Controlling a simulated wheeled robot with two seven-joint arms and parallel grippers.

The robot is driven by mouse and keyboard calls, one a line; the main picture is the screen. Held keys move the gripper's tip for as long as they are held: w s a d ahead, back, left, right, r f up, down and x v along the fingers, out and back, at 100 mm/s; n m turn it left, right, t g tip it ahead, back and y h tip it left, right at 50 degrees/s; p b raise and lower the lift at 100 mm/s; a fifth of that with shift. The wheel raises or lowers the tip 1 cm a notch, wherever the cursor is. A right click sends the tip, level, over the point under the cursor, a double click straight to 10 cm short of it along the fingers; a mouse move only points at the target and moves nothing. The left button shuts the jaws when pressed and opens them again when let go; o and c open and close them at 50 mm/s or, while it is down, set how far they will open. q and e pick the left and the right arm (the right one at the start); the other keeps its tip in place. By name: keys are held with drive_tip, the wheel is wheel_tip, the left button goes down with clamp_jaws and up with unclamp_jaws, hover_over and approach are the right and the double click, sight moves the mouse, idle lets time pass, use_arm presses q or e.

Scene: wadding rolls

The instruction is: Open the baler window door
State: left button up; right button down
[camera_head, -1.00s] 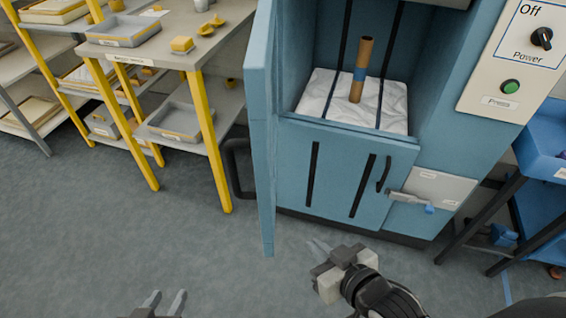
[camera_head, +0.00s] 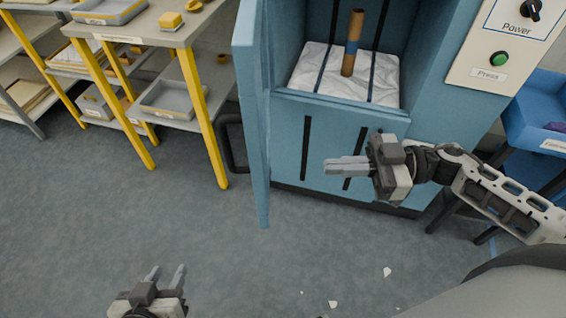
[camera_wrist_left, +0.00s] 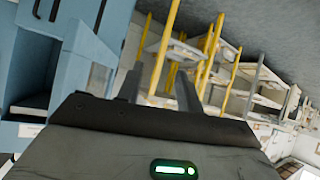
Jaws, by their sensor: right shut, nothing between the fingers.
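The blue baler (camera_head: 430,110) stands at the right of centre. Its window door (camera_head: 251,120), a tall blue panel, is swung out and seen nearly edge-on at the left of the opening. A black handle (camera_head: 231,145) sticks out on the panel's left side. My right gripper (camera_head: 330,166) is shut and empty, in front of the baler's lower door (camera_head: 325,135), pointing left toward the window door but apart from it. My left gripper (camera_head: 167,273) is open and empty, low at the left over the floor. Its spread fingers show in the left wrist view (camera_wrist_left: 158,90).
Inside the baler, white wadding (camera_head: 312,72) lies with a brown roll (camera_head: 356,40) standing on it. A yellow-legged shelf (camera_head: 205,110) stands left. A blue bin (camera_head: 535,115) is at right. White scraps (camera_head: 387,271) lie on otherwise clear floor.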

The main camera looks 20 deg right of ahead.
use_arm(q)
drive_tip(key=shift+s+a+p, duration=0.15)
drive_tip(key=shift+a+p, duration=0.05)
drive_tip(key=shift+p, duration=0.35)
use_arm(e)
drive_tip(key=x, duration=1)
use_arm(q)
drive_tip(key=shift+r, duration=0.15)
